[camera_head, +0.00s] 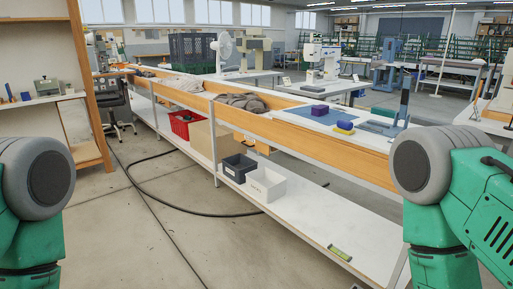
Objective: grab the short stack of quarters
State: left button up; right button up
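Neither gripper is in view; only green and grey parts of my two arms show at the lower left and lower right edges. I cannot pick out a stack of quarters for sure. On the long workbench (275,116), a small purple block-like item (320,110) lies on a blue mat (305,117). A second small item, purple over yellow (344,128), lies nearer the front edge, to its right. Both are too small to tell whether they are stacks. Nothing of mine touches them.
A grey cloth pile (242,102) and a beige one (186,84) lie farther left on the bench. The lower shelf holds a white bin (266,185), a dark bin (238,167) and a red crate (182,124). A black cable (165,203) crosses the open floor.

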aim_at(319, 110)
jog(key=i+j+z, duration=0.1)
jog(key=i+z, duration=0.3)
jog(key=i, duration=0.15)
jog(key=i+j+z, duration=0.8)
jog(key=i, duration=0.15)
jog(key=i+j+z, duration=0.4)
jog(key=j, duration=0.1)
